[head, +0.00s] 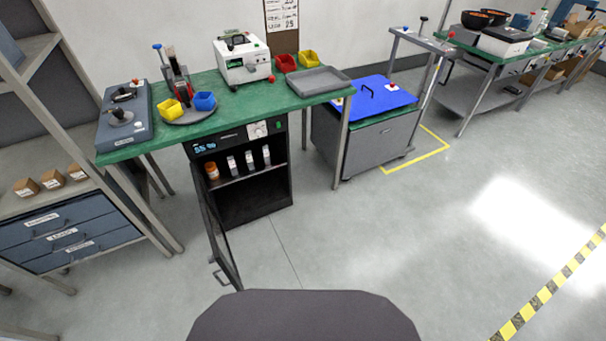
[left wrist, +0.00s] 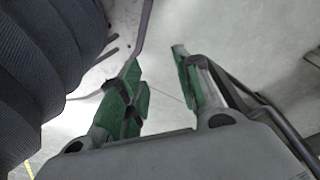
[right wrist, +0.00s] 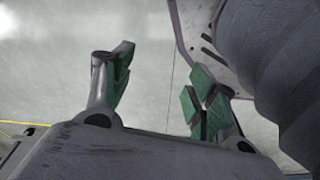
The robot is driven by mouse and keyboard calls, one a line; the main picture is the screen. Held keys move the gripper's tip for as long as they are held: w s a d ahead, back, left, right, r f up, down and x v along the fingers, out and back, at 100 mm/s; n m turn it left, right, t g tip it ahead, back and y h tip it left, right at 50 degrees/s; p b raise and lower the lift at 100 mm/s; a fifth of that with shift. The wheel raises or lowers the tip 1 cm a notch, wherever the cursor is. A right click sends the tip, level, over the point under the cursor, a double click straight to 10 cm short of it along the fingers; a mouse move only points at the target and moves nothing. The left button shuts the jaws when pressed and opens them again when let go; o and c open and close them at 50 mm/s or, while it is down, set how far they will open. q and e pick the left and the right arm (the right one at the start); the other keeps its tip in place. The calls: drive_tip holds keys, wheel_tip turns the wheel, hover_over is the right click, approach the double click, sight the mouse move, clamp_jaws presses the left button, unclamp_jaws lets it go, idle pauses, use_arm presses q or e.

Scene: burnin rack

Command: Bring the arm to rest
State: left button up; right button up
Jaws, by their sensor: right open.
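Neither gripper shows in the head view. My left gripper (left wrist: 160,88) is in the left wrist view, its two green-padded fingers spread apart with nothing between them. Pale floor lies behind it, and a dark ribbed arm sleeve of mine fills the left side. My right gripper (right wrist: 160,90) is in the right wrist view, its green-padded fingers apart and empty over the grey floor. A ribbed sleeve of mine fills the right side there.
A green-topped bench (head: 262,92) stands ahead. Below it, a black rack cabinet (head: 242,207) holds several small bottles, and its door (head: 218,237) hangs open toward me. A blue-lidded cart (head: 365,143) stands right of it. The floor (head: 400,240) at right is clear.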

use_arm(q)
drive_tip(key=s+a+r+p, duration=0.1)
drive_tip(key=s+a+p, duration=0.1)
drive_tip(key=s+p, duration=0.4)
drive_tip(key=s+a+r+g+p, duration=0.1)
drive_tip(key=s+a+p, duration=0.2)
drive_tip(key=s+p, duration=0.3)
drive_tip(key=shift+s+r+y+p, duration=0.3)
drive_tip(key=shift+s+r+p, duration=0.1)
drive_tip(key=shift+s, duration=1.1)
use_arm(e)
drive_tip(key=s+d+r, duration=0.1)
drive_tip(key=s+d, duration=0.1)
drive_tip(key=s, duration=0.5)
drive_tip(key=s+d+r+g, duration=0.1)
drive_tip(key=s+d, duration=0.2)
drive_tip(key=s, duration=0.5)
drive_tip(key=shift+r+h, duration=0.3)
drive_tip(key=shift+r, duration=0.1)
use_arm(q)
drive_tip(key=shift+f, duration=0.15)
use_arm(e)
drive_tip(key=shift+f, duration=0.15)
